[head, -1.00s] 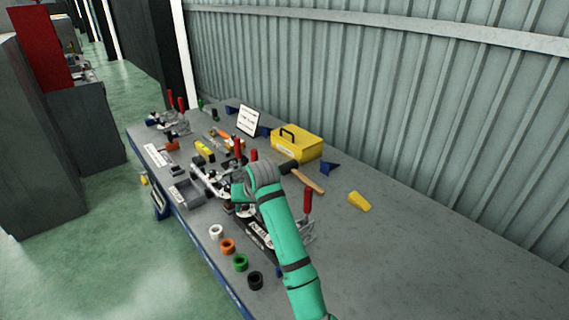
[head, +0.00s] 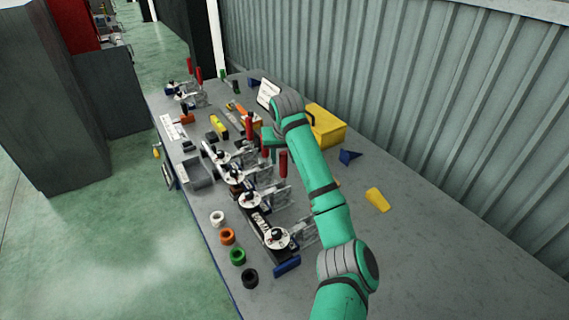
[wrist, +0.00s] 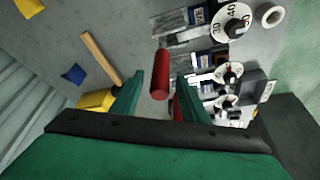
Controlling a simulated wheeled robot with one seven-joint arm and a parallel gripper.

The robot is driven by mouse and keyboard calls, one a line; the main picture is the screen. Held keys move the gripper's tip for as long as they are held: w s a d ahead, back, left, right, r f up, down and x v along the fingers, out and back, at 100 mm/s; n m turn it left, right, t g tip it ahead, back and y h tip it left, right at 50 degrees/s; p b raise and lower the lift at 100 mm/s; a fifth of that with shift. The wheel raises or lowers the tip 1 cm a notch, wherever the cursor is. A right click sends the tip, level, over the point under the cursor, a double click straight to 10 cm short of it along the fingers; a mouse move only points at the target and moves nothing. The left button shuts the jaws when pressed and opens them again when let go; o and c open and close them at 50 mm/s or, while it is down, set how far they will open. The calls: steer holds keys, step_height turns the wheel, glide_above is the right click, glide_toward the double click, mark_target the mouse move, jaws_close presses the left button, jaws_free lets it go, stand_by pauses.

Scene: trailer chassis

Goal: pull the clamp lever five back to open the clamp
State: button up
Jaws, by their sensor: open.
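A row of clamps with white round dials (head: 250,200) and upright red lever handles stands along the bench. My gripper (head: 268,139) is open above the row, among the red handles, at the end of my green arm. In the wrist view, a red lever handle (wrist: 160,75) shows between the spread fingertips of my gripper (wrist: 158,82). I cannot tell if either finger touches it. A second red handle (wrist: 178,108) lies farther down between the fingers. A label ending in "VE" (wrist: 199,15) sits beside a dial (wrist: 231,20). I cannot read which clamp each handle belongs to.
White, orange, green and black rings (head: 237,256) lie along the bench's front edge. A yellow toolbox (head: 327,127), a blue wedge (head: 349,157) and a yellow wedge (head: 377,199) lie near the wall. The right part of the bench is clear.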

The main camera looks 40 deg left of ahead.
mark_target(284, 174)
steer(key=shift+x, duration=2.45)
jaws_close()
